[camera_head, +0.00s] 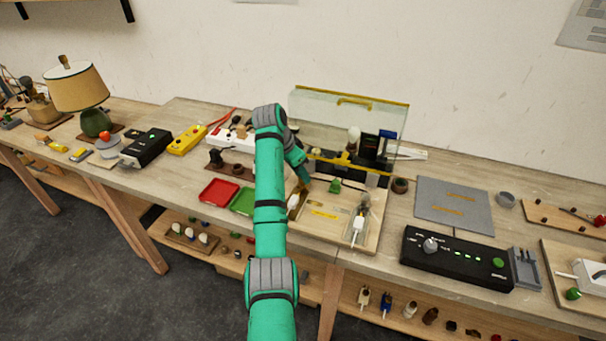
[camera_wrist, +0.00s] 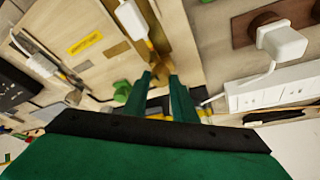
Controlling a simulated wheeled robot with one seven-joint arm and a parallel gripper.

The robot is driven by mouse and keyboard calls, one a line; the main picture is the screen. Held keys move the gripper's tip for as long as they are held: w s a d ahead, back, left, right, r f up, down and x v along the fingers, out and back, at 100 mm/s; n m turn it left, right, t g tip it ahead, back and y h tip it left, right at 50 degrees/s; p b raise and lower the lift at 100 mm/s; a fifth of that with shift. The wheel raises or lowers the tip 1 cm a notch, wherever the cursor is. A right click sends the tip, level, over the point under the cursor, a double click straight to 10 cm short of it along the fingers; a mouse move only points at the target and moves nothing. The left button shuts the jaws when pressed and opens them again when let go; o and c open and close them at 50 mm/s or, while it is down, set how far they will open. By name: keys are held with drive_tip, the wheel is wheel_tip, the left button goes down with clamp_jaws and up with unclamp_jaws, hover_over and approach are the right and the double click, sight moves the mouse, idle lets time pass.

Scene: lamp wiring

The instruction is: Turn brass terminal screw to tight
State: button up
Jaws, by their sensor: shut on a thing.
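My gripper (camera_head: 304,179) is at the back left of the wooden wiring board (camera_head: 376,206). In the wrist view my gripper (camera_wrist: 162,78) has its two green fingers a small gap apart. A small yellowish-brown thing shows between them, mostly hidden. It seems to be the brass terminal screw, but its turn and seating cannot be seen. A white corded piece (camera_head: 293,203) lies on the board close by, and shows in the wrist view (camera_wrist: 132,19). A green part (camera_head: 335,186) stands just right of my gripper; it also shows in the wrist view (camera_wrist: 122,90).
A clear shield with yellow edging (camera_head: 347,111) stands behind the board. A white power strip (camera_head: 228,138) is to the left, with red (camera_head: 219,192) and green (camera_head: 243,202) trays in front. A black control box (camera_head: 456,259) and grey mat (camera_head: 454,204) are to the right.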

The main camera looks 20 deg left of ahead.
drive_tip(key=shift+a, duration=0.1)
idle(0.3)
drive_tip(key=o, duration=1)
drive_tip(key=shift+o, duration=0.2)
drive_tip(key=shift+r, duration=0.1)
drive_tip(key=v, duration=1)
drive_tip(key=shift+r, duration=0.3)
drive_tip(key=shift+s, duration=0.1)
